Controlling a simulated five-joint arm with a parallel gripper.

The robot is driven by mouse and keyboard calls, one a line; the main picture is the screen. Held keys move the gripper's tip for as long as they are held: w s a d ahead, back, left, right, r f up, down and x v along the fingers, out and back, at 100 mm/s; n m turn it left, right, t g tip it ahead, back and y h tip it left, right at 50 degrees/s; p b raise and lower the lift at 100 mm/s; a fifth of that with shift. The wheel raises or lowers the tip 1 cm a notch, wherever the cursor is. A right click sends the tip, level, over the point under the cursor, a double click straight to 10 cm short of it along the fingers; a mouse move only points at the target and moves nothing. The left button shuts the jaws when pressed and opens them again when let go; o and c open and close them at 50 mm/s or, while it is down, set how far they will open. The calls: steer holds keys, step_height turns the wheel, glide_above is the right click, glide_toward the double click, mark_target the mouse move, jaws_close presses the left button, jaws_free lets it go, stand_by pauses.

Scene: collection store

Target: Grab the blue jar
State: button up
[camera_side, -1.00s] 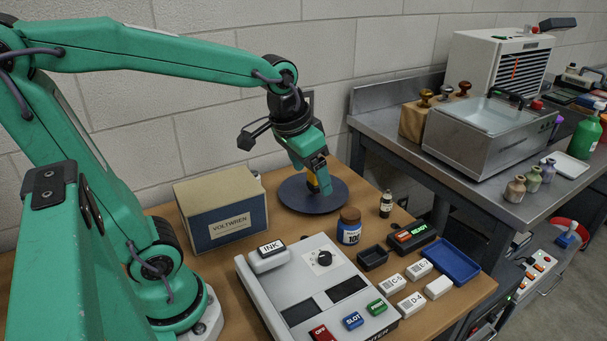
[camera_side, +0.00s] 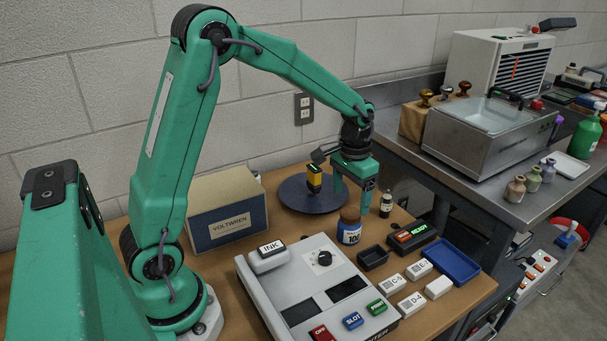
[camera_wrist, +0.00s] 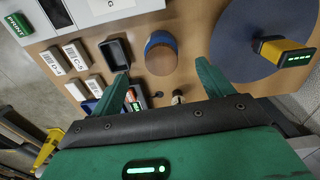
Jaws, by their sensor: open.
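The blue jar (camera_side: 349,235), with a brown lid and a "100" label, stands on the wooden table behind the grey control box. My gripper (camera_side: 364,202) is above the table, just behind and to the right of the jar in the side view. Its jaws are open and empty. In the wrist view, the jar (camera_wrist: 157,38) shows its brown lid and a blue side. It lies beyond the two green fingertips of my gripper (camera_wrist: 163,75), roughly between them, and apart from them.
A dark round disc (camera_side: 290,190) bears a yellow-and-black device (camera_side: 315,180) left of my gripper. A small dark bottle (camera_side: 386,204) stands to the right. A black tray (camera_side: 372,257), the READY unit (camera_side: 412,237) and a blue tray (camera_side: 455,262) are nearby.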

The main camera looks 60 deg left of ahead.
mark_target(350, 213)
steer(key=shift+w+f, duration=0.2)
steer(key=shift+f, duration=0.15)
steer(key=shift+f, duration=0.1)
steer(key=shift+f, duration=1.2)
steer(key=shift+f, duration=0.1)
steer(key=shift+f, duration=2.5)
steer(key=shift+c, duration=0.5)
steer(key=c, duration=1)
